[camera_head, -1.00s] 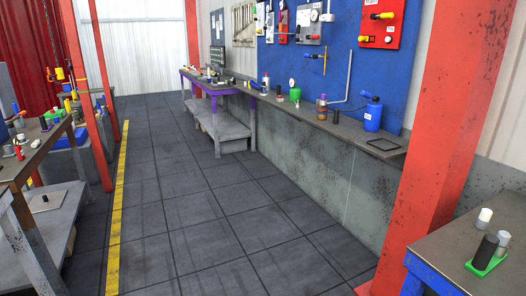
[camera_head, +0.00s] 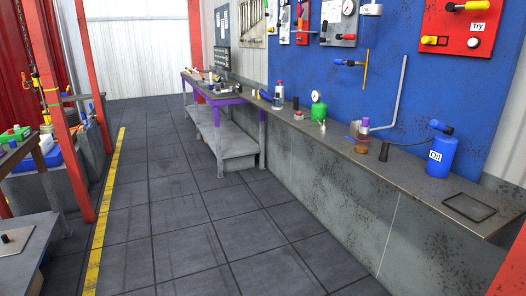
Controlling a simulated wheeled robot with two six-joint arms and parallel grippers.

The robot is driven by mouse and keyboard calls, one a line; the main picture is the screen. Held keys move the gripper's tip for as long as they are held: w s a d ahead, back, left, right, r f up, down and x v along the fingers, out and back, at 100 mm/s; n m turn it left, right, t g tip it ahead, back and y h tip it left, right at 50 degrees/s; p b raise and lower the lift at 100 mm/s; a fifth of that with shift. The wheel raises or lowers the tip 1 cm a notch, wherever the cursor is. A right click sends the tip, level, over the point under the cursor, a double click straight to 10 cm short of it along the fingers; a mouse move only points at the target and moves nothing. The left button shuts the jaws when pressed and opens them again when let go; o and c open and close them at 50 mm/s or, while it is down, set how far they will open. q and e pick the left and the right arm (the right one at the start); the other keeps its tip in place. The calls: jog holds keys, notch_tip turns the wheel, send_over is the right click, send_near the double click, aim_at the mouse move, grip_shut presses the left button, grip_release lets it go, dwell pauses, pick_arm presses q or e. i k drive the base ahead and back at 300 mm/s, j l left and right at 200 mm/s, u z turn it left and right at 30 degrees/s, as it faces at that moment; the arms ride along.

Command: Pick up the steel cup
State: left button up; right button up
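I cannot pick out the steel cup with certainty. On the long wall shelf (camera_head: 412,178) stands a small silvery item (camera_head: 323,126) below a green item with a round gauge (camera_head: 319,109), too small to tell what it is. Farther right along the shelf are a brown round item (camera_head: 361,143) with a purple-and-grey item (camera_head: 365,126) just behind it, and a black cylinder (camera_head: 385,152). Neither of my grippers shows in the head view.
A blue oil can (camera_head: 440,157) and a dark rectangular frame (camera_head: 468,207) sit on the shelf's right part. A purple-framed bench (camera_head: 228,99) stands beyond. Workbenches and red posts (camera_head: 72,130) line the left. The tiled floor (camera_head: 195,215) between is clear.

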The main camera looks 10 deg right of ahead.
aim_at(355, 125)
jog(key=i+z, duration=0.3)
jog(key=i, duration=0.15)
jog(key=i+j+z, duration=0.1)
jog(key=i+z, duration=0.2)
jog(key=i+j+z, duration=0.2)
jog(key=i+z, duration=0.15)
jog(key=i, duration=0.15)
jog(key=i+j+z, duration=0.3)
jog(key=i, duration=0.1)
